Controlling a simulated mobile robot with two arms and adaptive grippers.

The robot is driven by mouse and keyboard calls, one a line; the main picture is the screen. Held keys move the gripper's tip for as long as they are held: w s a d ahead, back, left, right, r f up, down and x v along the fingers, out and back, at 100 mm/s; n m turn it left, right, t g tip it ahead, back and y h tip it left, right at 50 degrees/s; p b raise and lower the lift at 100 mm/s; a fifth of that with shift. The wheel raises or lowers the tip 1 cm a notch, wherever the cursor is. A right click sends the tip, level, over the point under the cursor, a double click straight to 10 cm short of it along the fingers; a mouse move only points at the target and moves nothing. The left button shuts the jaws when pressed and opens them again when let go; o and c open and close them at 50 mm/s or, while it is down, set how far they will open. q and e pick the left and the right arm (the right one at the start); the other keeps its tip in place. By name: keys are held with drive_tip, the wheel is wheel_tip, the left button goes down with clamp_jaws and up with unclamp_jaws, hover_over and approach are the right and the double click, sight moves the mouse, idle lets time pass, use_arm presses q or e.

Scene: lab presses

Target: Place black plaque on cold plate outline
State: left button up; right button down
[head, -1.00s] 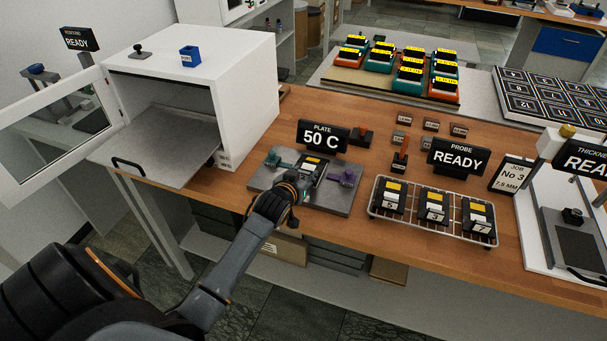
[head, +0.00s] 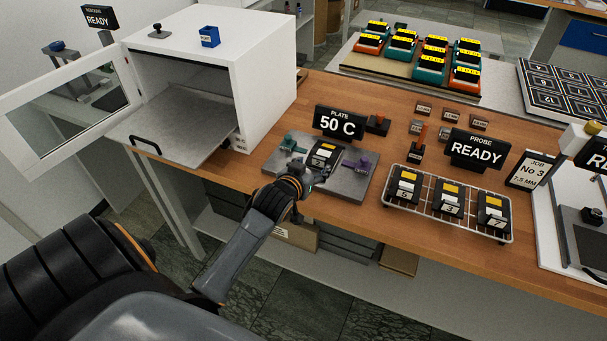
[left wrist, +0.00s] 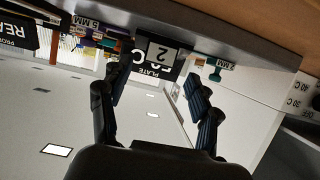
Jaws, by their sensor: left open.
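A black plaque (head: 325,155) with a yellow patch and a white label lies on the grey plate (head: 345,190), between a teal clamp (head: 291,143) and a purple clamp (head: 358,165). The sign behind the plate reads 50 C. My left gripper (head: 305,182) is at the plate's front edge, just short of the plaque. In the left wrist view my left gripper (left wrist: 156,77) is open and empty, with the plaque marked 2 (left wrist: 158,54) beyond its fingertips. I cannot identify a cold plate outline. My right gripper is out of view.
A wire rack (head: 447,219) with three similar black plaques stands to the right on the wooden bench (head: 240,175). A white chamber (head: 255,90) with its door open is at the left. Small blocks and a PROBE sign (head: 474,150) stand behind the rack.

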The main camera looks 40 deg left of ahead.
use_arm(q)
drive_tip(key=v, duration=0.6)
drive_tip(key=shift+s, duration=0.1)
idle(0.3)
drive_tip(key=s+d+f+m+g+h, duration=0.1)
drive_tip(key=s+d+f+m+g, duration=0.15)
drive_tip(key=s+d, duration=0.4)
drive_tip(key=s+d+f+m+g+h, duration=0.1)
drive_tip(key=s+d+f+g, duration=0.25)
drive_tip(key=s, duration=0.55)
drive_tip(key=s+d+f+m+g+h, duration=0.1)
drive_tip(key=s+d+f+g, duration=0.3)
drive_tip(key=s, duration=0.4)
wheel_tip(320, 180, down, 24)
drive_tip(key=s+g, duration=0.1)
drive_tip(key=s+a+f+g, duration=0.1)
drive_tip(key=s+a+f, duration=0.1)
drive_tip(key=s+f, duration=1.5)
drive_tip(key=shift+s+a+f+m, duration=0.25)
drive_tip(key=shift+f+m, duration=0.1)
drive_tip(key=shift+f, duration=0.1)
